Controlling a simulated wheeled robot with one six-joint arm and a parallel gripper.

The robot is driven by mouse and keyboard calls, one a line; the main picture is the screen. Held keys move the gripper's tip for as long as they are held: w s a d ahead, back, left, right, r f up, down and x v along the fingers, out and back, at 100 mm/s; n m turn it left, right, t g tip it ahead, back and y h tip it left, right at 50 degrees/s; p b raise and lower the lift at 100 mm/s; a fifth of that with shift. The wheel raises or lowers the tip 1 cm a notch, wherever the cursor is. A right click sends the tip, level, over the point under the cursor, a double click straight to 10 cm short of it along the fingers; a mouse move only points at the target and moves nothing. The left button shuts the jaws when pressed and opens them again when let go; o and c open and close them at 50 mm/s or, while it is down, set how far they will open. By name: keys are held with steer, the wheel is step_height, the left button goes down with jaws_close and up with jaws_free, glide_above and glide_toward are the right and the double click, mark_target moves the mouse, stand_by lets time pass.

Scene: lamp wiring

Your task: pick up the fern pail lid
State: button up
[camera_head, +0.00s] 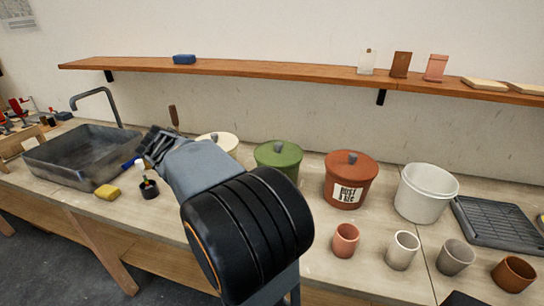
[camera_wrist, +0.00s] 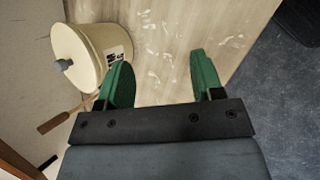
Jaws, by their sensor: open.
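The fern pail (camera_head: 292,171) is green and stands on the bench in the head view, partly hidden by my arm. Its green lid (camera_head: 265,152) sits on top with a grey knob (camera_head: 279,146). My gripper (camera_head: 152,145) is to the left of it, above the bench near the sink. In the wrist view my gripper (camera_wrist: 160,82) is open, with green finger pads and nothing between them. The fern lid is not seen in the wrist view. A cream pail with a lid (camera_wrist: 82,58) is left of the fingers there.
The cream lid (camera_head: 228,139) also shows behind my arm. A rust pail (camera_head: 350,185) and an open white pail (camera_head: 425,194) stand right of the fern pail. Several cups (camera_head: 403,250) line the front. A sink (camera_head: 82,155) and yellow sponge (camera_head: 107,192) are left. A shelf (camera_head: 260,71) runs above.

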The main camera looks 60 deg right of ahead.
steer(key=w+d+r+n+g+h+b, duration=0.15)
steer(key=d+n+g+h, duration=0.3)
steer(key=d, duration=1.25)
steer(key=g, duration=0.1)
glide_toward(279, 143)
steer(key=x, duration=0.3)
steer(key=shift+s+d+f+n+h, duration=0.1)
steer(key=shift+s+f+n+h, duration=0.15)
steer(key=shift+f, duration=0.1)
steer(key=shift+p+x, duration=0.45)
steer(key=shift+x, duration=2.65)
steer(key=shift+c, duration=0.3)
steer(key=c, duration=0.9)
steer(key=shift+c, duration=0.3)
steer(key=shift+r, duration=0.15)
